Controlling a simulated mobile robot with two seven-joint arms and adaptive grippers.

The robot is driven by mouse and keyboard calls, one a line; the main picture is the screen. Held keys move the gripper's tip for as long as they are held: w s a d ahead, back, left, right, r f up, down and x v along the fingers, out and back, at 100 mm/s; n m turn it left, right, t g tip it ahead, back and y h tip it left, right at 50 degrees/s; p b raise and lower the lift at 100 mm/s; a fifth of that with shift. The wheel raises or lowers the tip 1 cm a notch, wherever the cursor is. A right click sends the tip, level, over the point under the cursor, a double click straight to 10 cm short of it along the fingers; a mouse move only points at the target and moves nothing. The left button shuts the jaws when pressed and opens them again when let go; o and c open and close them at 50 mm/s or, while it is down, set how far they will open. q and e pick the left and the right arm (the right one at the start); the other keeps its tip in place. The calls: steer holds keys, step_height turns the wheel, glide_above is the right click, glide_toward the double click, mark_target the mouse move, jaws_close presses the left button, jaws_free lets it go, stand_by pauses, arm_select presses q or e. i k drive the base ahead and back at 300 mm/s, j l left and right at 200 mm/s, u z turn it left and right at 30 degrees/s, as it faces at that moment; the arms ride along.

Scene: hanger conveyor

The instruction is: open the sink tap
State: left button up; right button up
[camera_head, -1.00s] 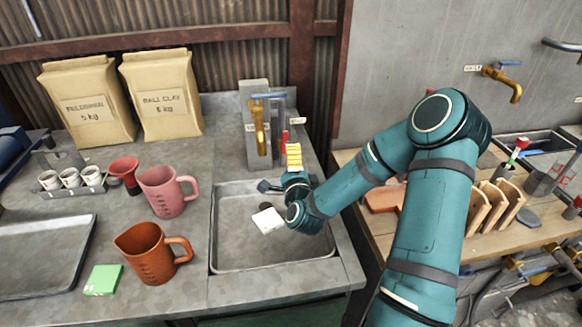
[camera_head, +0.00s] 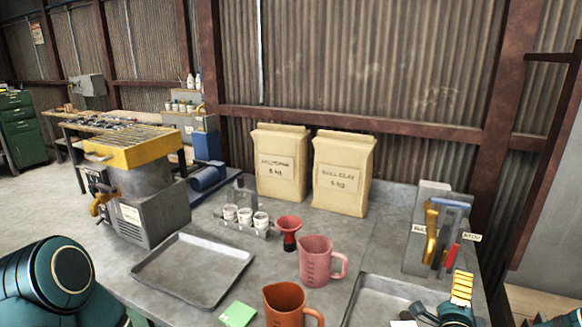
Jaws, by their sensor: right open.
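One finger shows a yellow ribbed pad, and the other points left.
A pink mug (camera_head: 315,262), an orange mug (camera_head: 284,306) and a red funnel (camera_head: 289,228) stand left of the sink. Two clay bags (camera_head: 342,175) stand behind. A tray (camera_head: 194,270) lies farther left.

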mark_target(434, 201)
steer(key=k+j, duration=0.7)
steer(key=k, duration=0.15)
